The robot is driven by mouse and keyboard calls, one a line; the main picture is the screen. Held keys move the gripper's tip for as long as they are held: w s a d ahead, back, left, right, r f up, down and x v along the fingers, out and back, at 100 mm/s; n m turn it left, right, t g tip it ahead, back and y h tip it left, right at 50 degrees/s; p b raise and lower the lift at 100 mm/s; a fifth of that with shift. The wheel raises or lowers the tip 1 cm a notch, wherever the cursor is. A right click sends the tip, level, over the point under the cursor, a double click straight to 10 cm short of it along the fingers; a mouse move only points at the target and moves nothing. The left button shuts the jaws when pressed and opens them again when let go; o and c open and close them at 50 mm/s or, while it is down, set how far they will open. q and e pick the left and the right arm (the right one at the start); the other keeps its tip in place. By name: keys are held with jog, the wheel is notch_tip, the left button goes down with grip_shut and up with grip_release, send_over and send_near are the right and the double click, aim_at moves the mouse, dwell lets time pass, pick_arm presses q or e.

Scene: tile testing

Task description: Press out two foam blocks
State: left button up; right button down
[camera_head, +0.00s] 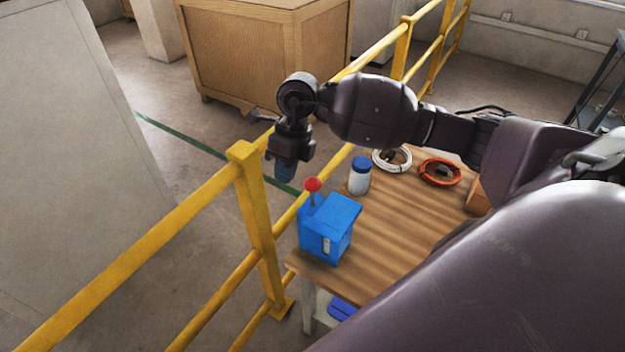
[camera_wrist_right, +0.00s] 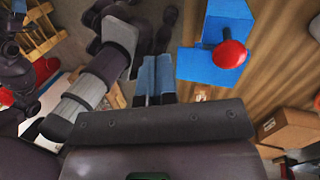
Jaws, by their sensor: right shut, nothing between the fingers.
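A blue press (camera_head: 325,230) with a red ball-topped lever (camera_head: 313,185) stands on the near left corner of the wooden table (camera_head: 385,235). The lever is upright, and a pale slot shows in the press's front. My right gripper (camera_head: 285,172) hangs in the air just left of and beyond the lever, apart from it, pointing down. Its blue fingertips are together and empty. In the right wrist view, the fingers (camera_wrist_right: 155,80) lie left of the blue press (camera_wrist_right: 215,50) and its red knob (camera_wrist_right: 229,54). My left gripper does not show. No separate foam block can be made out.
A yellow railing (camera_head: 255,200) runs close along the table's left side. A white bottle with a blue cap (camera_head: 359,176), a white cable coil (camera_head: 391,160) and an orange coil (camera_head: 440,172) stand behind the press. Blue items (camera_head: 342,310) lie below the tabletop.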

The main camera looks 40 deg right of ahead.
aim_at(313, 181)
jog(key=d+h, duration=0.1)
jog(key=d, duration=0.1)
jog(key=w+d+r+h, duration=0.1)
jog(key=d, duration=0.1)
jog(key=d+r+h, duration=0.1)
jog(key=d+h, duration=0.1)
jog(key=d, duration=0.1)
jog(key=shift+w+r+m, duration=0.1)
jog(key=shift+w+m, duration=0.15)
jog(key=shift+m, duration=0.05)
jog(key=shift+f, duration=0.5)
jog(key=f+b, duration=0.2)
jog(key=f, duration=0.2)
jog(key=shift+s+f+b, duration=0.25)
jog(key=shift+s+b, duration=0.05)
jog(key=shift+b, duration=0.1)
jog(key=shift+d+f+b, duration=0.1)
jog(key=shift+f+b, duration=0.2)
jog(key=shift+f, duration=0.5)
